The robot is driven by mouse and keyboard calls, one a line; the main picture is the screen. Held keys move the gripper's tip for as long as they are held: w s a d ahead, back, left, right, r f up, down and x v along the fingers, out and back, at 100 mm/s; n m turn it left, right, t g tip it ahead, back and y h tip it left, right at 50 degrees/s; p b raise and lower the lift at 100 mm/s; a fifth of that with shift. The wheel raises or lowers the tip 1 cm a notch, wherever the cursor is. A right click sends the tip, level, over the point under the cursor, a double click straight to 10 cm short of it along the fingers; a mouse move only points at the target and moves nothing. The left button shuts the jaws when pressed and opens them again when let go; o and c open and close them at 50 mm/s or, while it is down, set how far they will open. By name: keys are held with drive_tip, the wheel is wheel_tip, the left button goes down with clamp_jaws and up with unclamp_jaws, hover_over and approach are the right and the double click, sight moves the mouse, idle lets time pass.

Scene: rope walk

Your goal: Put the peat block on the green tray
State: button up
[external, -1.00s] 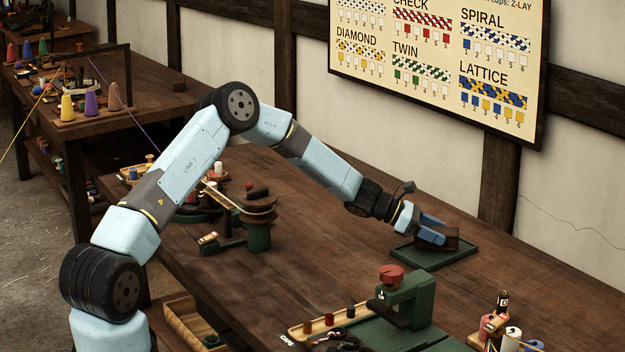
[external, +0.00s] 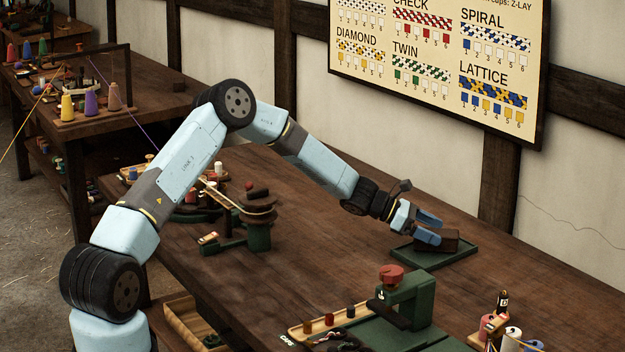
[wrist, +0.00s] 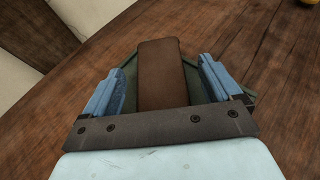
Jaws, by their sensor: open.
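The brown peat block (external: 441,241) lies on the green tray (external: 459,259) on the wooden bench, near the wall side. In the wrist view the block (wrist: 162,72) lies between the open fingers, with a gap on each side. The tray's edge (wrist: 131,70) shows under and around it. The near end of the block is hidden by the gripper's palm in the wrist view.
A green press with a red knob (external: 401,295) stands in front of the tray. A wooden tray with small spools (external: 330,321) lies beside it. A green-based winding device (external: 258,218) stands to the left. The bench (external: 320,240) between is clear.

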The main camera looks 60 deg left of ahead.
drive_tip(key=v, duration=1.1)
drive_tip(key=s+d+r+m+g+y, duration=0.2)
drive_tip(key=s+d+r+m+g, duration=0.1)
drive_tip(key=s+d+r+m, duration=0.65)
drive_tip(key=s+d+r+m+g+y, duration=0.2)
drive_tip(key=s+d+r+m, duration=0.35)
drive_tip(key=s+r, duration=0.7)
drive_tip(key=s+a+r+m+y, duration=0.1)
drive_tip(key=s+m, duration=0.3)
drive_tip(key=s, duration=0.7)
drive_tip(key=s+a+r+m+y, duration=0.1)
drive_tip(key=s+m, duration=0.3)
drive_tip(key=s, duration=0.8)
drive_tip(key=s+a+r+m+t+y, duration=0.1)
drive_tip(key=s+a+r+m+y, duration=0.1)
drive_tip(key=s, duration=1)
drive_tip(key=shift+a+m+y, duration=0.4)
drive_tip(key=shift+m+y, duration=0.3)
drive_tip(key=shift+m, duration=0.3)
